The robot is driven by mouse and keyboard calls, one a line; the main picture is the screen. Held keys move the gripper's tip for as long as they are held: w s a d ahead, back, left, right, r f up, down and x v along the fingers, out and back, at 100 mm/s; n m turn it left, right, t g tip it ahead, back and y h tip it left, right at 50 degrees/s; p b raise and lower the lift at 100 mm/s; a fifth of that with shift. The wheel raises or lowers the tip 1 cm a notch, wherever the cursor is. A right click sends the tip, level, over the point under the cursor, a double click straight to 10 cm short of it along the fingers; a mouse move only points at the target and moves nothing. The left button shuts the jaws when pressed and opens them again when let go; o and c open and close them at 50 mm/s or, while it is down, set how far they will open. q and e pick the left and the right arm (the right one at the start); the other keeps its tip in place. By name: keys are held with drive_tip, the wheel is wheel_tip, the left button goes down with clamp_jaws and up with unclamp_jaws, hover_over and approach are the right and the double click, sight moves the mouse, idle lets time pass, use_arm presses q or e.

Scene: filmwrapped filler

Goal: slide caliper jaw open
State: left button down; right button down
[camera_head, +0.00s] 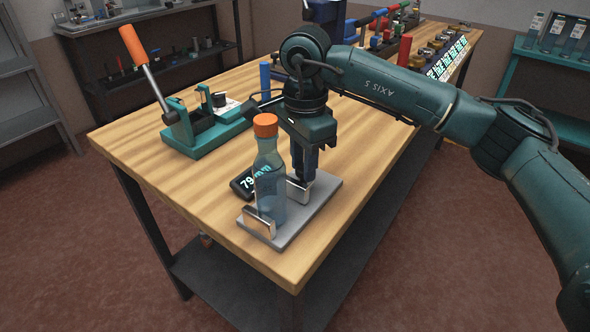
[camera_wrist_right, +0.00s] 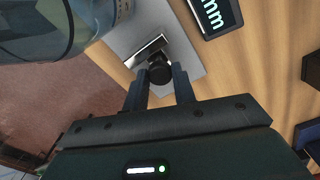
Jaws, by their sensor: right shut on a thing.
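The caliper is a flat grey plate (camera_head: 320,195) at the near end of the wooden bench, with two upright metal jaws. The fixed jaw (camera_head: 259,224) stands at the near left and the sliding jaw (camera_head: 297,191) at the far right. A clear bottle with an orange cap (camera_head: 268,170) stands upright at the jaws; whether they touch it I cannot tell. A black display (camera_head: 243,184) beside the plate reads about 79 mm. My right gripper (camera_head: 303,178) points down at the sliding jaw. In the wrist view its fingers (camera_wrist_right: 160,85) are shut on the jaw's black knob (camera_wrist_right: 160,72).
A green press with an orange-gripped lever (camera_head: 200,130) stands at the left on the bench (camera_head: 180,82). Several tools and blocks line the far end. The near right strip of bench is clear. The bottle stands close to my right gripper.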

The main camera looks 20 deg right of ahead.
drive_tip(key=shift+w+d, duration=0.2)
drive_tip(key=shift+d, duration=0.1)
drive_tip(key=c, duration=1.4)
unclamp_jaws()
wheel_tip(320, 180, up, 13)
drive_tip(key=shift+r+p, duration=0.15)
drive_tip(key=shift+p, duration=0.2)
